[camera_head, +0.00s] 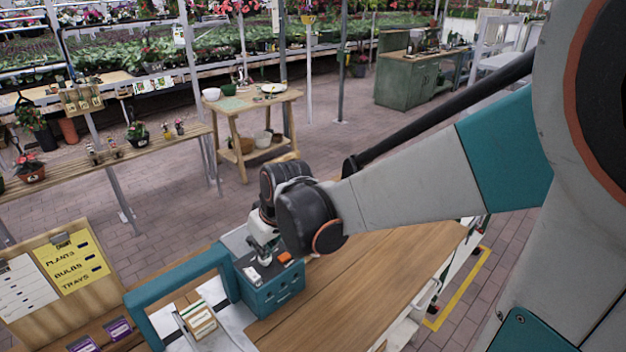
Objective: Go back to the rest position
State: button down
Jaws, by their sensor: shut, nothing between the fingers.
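My gripper (264,257) is at the end of my arm, pointing down over the top of a teal box (276,299) on the wooden table (375,275). It is small in the picture, and its fingers look shut with nothing held. I cannot tell whether the fingertips touch the box top. A small orange item (285,258) and a white tag (252,275) are on the box top beside the gripper. My arm reaches in from the right and hides part of the table.
A teal frame (180,271) stands left of the box, with a small carton (199,320) by it. A board with a yellow sign (79,263) and purple packs (118,329) are at lower left. The table is bare right of the box. A wooden stand (232,107) is behind.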

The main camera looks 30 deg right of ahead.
jog(key=s+f+m+t+b, duration=0.1)
jog(key=s+f+b, duration=0.2)
jog(key=s+b, duration=0.4)
jog(key=s+a+f+m+t+h+b, duration=0.1)
jog(key=s+f+b, duration=0.2)
jog(key=s+b, duration=0.4)
jog(key=shift+s+f, duration=0.2)
jog(key=shift+s, duration=0.7)
